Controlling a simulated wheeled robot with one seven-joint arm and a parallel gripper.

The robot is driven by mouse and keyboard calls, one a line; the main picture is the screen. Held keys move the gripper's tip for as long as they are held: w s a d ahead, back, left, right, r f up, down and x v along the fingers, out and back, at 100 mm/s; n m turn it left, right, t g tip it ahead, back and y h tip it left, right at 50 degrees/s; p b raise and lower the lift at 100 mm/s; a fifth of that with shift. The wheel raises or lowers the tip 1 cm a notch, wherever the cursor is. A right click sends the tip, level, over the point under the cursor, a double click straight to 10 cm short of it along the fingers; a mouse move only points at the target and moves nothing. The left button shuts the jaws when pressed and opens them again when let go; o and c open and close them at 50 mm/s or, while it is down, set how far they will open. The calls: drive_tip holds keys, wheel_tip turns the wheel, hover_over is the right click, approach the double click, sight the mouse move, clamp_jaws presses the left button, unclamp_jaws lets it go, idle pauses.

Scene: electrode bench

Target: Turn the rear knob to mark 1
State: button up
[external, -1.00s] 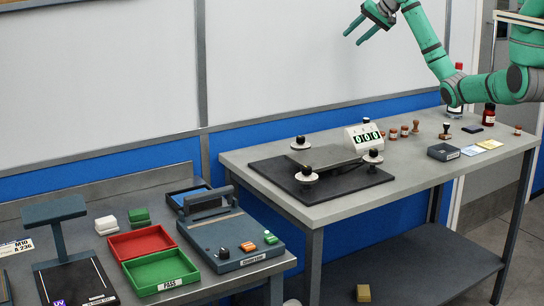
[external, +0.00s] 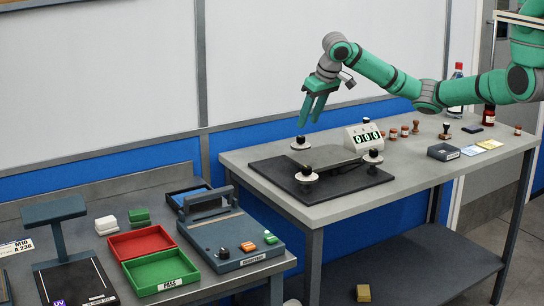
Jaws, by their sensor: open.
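A dark square plate (external: 270,170) with a raised grey platform (external: 322,157) lies on the right bench. Black knobs on pale round dials stand around the platform: one at the back left (external: 300,143), one at the front (external: 307,175), one at the right (external: 373,158). The back-left knob looks like the rear one. Its marks are too small to read. My gripper (external: 312,122) points down above the back-left knob, open and empty, its fingertips a little clear of it.
A counter box (external: 363,137) reading 000 stands behind the right knob. Several stamps (external: 416,127), a dark box (external: 443,152) and bottles (external: 489,117) stand farther right. The left bench holds a red tray (external: 141,243), a green tray (external: 161,272) and a device (external: 230,240).

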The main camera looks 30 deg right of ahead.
sight(304, 137)
drive_tip(key=x, duration=0.6)
drive_tip(key=shift+w+f, duration=0.2)
clamp_jaws()
